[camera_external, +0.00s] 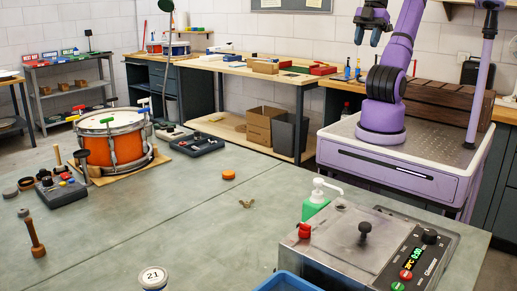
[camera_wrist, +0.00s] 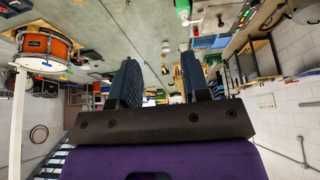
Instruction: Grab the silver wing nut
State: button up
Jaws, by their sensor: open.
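A small wing nut (camera_external: 247,203) lies on the grey-green bench top near its middle; it looks brass or brownish rather than silver. I cannot make out a clearly silver wing nut in either view. My gripper (camera_external: 369,34) is high above and behind the bench at the upper right, well away from the wing nut. In the wrist view its two dark fingers (camera_wrist: 158,72) stand apart with nothing between them. Small specks on the bench in the wrist view are too small to tell.
An orange disc (camera_external: 228,174) lies behind the wing nut. A pump bottle (camera_external: 315,203) and metal machine (camera_external: 350,245) stand right. The space around the wing nut is clear.

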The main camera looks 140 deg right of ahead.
jog(key=o, duration=0.7)
